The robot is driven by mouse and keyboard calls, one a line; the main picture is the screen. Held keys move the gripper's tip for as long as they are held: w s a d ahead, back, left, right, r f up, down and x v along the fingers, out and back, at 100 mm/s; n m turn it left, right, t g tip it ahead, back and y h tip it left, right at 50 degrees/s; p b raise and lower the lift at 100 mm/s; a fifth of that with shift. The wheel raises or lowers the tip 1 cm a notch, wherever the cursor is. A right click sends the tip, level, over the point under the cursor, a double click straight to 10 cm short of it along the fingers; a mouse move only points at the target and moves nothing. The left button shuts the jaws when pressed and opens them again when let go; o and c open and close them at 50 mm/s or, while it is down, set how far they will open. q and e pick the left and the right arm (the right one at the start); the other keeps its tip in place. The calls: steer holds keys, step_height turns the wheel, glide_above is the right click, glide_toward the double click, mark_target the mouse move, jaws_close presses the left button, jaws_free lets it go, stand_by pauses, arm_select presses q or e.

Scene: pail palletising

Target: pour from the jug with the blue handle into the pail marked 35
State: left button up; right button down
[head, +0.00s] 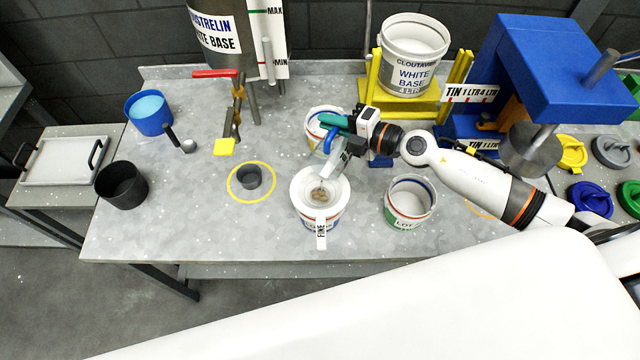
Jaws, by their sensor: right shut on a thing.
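My right gripper (335,125) comes in from the right. It is shut on the blue handle (329,140) of a grey jug (336,162). The jug is tilted, mouth down, above a white strainer marked FINE (321,232). The strainer sits on a white pail (312,223) at the middle of the bench, with something brownish in its centre. A second pail (408,204) with a LOT label stands to the right, open. A third pail (318,115) stands behind, partly hidden by the gripper. I cannot read the number 35 on any pail. My left gripper is out of view.
A small dark cup (249,177) stands in a yellow ring on the bench (200,225). A blue tub (149,113), a ladle (188,146) and a black bucket (121,185) are left. A tank (217,35), yellow stand (424,105) and blue press (548,55) stand behind.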

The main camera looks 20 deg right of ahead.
steer(key=shift+s+a+r+p, duration=0.15)
steer(key=shift+r+p, duration=0.05)
steer(key=shift+p, duration=0.2)
steer(key=w+d+f+m+b, duration=0.1)
steer(key=b, duration=0.3)
steer(key=w+d+f+m+b, duration=0.1)
steer(key=d+f+b, duration=0.1)
steer(key=b, duration=0.3)
steer(key=shift+w+f+g+y, duration=0.2)
steer(key=shift+w+g+y, duration=0.1)
steer(key=shift+w, duration=0.1)
steer(key=shift+w+d+r+m+p, duration=0.1)
steer(key=shift+d+r+m+p, duration=0.05)
steer(key=shift+r+m+p, duration=0.2)
steer(key=w+d+f+m+b, duration=0.1)
steer(key=b, duration=0.2)
steer(key=shift+d+f, duration=0.15)
steer(key=w+d+f+m+y+b, duration=0.3)
steer(key=w+d+f+m, duration=0.3)
steer(key=f+m, duration=0.3)
steer(key=shift+d+f+m+b, duration=0.15)
steer(key=shift+f+m+b, duration=0.2)
steer(key=shift+m, duration=1.3)
